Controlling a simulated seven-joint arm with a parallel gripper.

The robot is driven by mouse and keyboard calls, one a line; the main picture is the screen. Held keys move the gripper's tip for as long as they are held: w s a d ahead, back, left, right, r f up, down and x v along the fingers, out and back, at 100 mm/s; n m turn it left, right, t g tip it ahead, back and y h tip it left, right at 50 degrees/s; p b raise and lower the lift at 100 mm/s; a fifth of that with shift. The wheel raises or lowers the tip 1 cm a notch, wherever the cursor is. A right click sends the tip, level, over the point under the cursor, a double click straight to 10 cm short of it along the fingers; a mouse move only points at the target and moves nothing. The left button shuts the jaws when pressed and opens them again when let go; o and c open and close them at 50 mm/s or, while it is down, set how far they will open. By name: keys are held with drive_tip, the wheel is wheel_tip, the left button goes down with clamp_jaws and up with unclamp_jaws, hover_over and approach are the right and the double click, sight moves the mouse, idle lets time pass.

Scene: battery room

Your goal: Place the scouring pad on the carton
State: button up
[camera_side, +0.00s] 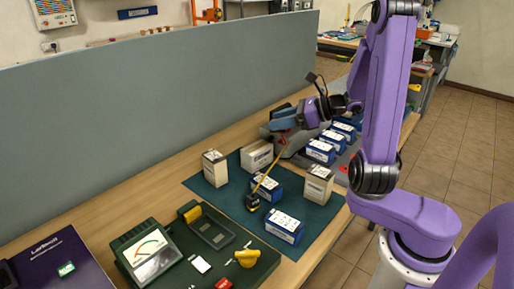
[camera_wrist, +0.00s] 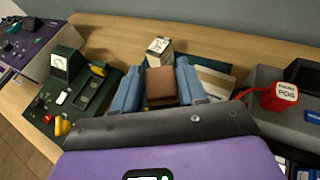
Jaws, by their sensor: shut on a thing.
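My gripper (camera_wrist: 160,70) is shut on a brown block-like pad, the scouring pad (camera_wrist: 161,86), gripped between two blue fingers in the wrist view. In the side view my gripper (camera_side: 284,119) is raised at the far end of the green mat; the pad cannot be made out there. A pale carton (camera_side: 215,167) stands upright at the mat's left. Another pale carton (camera_side: 256,155) lies at the back, and a third (camera_side: 318,184) stands at the right. The wrist view shows one carton (camera_wrist: 158,47) beyond the pad, apart from it. Which carton is meant is unclear.
Blue boxes (camera_side: 285,225) and a tape measure (camera_side: 252,202) with its yellow tape out share the mat (camera_side: 235,213). A green meter (camera_side: 151,252) stands at front left. A grey unit (camera_wrist: 262,112) with a red POS cap (camera_wrist: 286,95) lies right. A grey partition (camera_side: 150,115) backs the bench.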

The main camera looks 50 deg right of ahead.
drive_tip(key=s+d+m+h, duration=0.1)
drive_tip(key=d, duration=0.1)
hover_over(259, 147)
drive_tip(key=shift+t, duration=0.3)
drive_tip(key=f, duration=0.9)
drive_tip(key=shift+s+a, duration=0.15)
drive_tip(key=shift+s, duration=0.15)
drive_tip(key=shift+w+f, duration=0.15)
drive_tip(key=shift+f, duration=0.8)
drive_tip(key=shift+w+f, duration=0.15)
drive_tip(key=shift+f, duration=0.75)
drive_tip(key=shift+f, duration=0.15)
drive_tip(key=o, duration=1)
drive_tip(key=shift+o, duration=0.2)
